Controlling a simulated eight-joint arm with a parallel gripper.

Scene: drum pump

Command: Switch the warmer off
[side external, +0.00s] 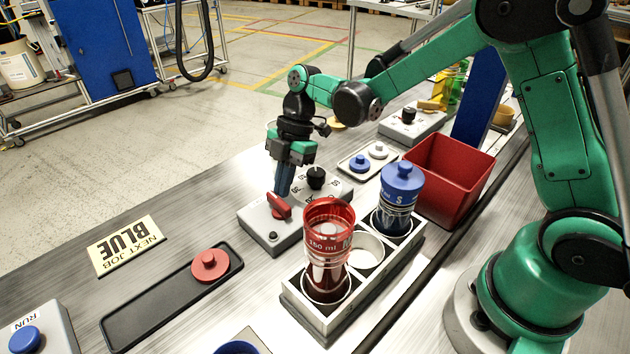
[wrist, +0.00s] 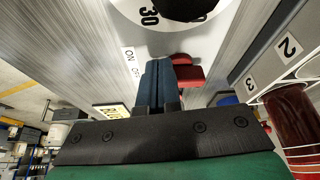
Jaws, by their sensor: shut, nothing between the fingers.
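The warmer (side external: 268,237) is a light grey box with a red lever switch (side external: 279,206) on top and a black dial knob (side external: 316,178) at its far end. My gripper (side external: 282,192) points down at the red switch with its blue fingers shut and empty. In the wrist view the fingers (wrist: 158,84) are pressed together just beside the red switch (wrist: 187,72), on the side of the ON/OFF label (wrist: 132,66). Fingers and switch look very close; I cannot tell whether they touch. The switch's exact position is partly hidden.
A grey rack (side external: 302,302) holds a red jar (side external: 329,250) and a blue jar (side external: 398,200) beside the warmer. A red bin (side external: 450,175) stands behind. A black tray (side external: 150,305) holds a red lid (side external: 210,265). A yellow BLUE sign (side external: 126,246) lies on the left.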

